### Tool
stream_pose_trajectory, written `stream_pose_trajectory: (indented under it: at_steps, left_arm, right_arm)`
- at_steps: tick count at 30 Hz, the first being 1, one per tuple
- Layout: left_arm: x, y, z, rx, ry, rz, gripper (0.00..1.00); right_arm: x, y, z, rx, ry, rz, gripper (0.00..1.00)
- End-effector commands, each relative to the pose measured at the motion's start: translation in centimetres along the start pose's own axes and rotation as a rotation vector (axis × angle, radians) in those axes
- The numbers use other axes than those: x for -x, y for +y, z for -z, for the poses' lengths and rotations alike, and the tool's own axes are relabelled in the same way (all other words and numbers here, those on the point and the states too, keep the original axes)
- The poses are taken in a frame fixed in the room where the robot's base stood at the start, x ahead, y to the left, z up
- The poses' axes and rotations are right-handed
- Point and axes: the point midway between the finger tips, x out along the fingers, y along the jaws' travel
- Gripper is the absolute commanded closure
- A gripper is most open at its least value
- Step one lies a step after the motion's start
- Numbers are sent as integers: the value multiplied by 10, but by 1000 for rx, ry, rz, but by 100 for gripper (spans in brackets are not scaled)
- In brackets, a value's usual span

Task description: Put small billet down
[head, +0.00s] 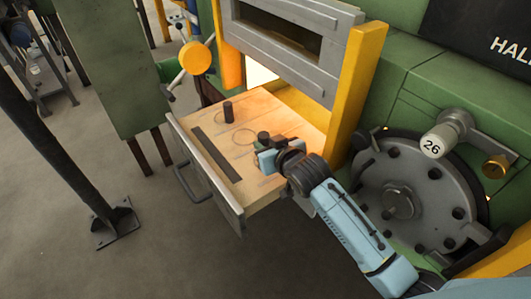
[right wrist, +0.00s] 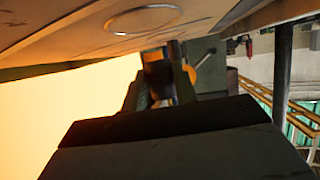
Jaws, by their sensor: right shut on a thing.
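My right gripper (head: 265,155) is over the right part of the pulled-out tray (head: 283,122). It is shut on a small dark billet (head: 263,137), whose top shows just above the jaws. In the right wrist view the fingers (right wrist: 160,90) close around the dark billet (right wrist: 157,75), partly hidden by the gripper body. The tray surface (right wrist: 60,25) and a ring mark (right wrist: 145,19) lie close to it. I cannot tell whether the billet touches the tray. Another dark billet (head: 228,111) stands upright in a ring mark on the tray's far left part. My left gripper is not in view.
A dark strip (head: 216,153) lies along the tray's front, behind the handle (head: 194,188). An empty ring mark (head: 243,137) lies left of my gripper. The glowing furnace opening (head: 262,74) is behind, with a yellow post (head: 357,85) at right.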

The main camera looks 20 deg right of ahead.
Motion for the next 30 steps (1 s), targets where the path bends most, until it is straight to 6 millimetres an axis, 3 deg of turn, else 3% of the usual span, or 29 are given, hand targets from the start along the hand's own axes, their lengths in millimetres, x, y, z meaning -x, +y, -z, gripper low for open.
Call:
stream_pose_trajectory:
  at_steps: [6,19,20,21,25,30]
  left_arm:
    - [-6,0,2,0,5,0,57]
    - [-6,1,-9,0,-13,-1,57]
    - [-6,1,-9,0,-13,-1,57]
    - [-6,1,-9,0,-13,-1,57]
    - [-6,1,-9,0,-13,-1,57]
    - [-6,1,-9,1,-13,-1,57]
  right_arm:
    - [-11,-1,-29,-1,-2,1,100]
    - [-14,0,-35,-1,0,0,100]
    - [-14,0,-36,-1,-3,0,70]
    - [-14,0,-36,-1,-2,0,65]
    - [-14,0,-36,-1,-3,0,50]
    - [-14,0,-36,0,-2,0,50]
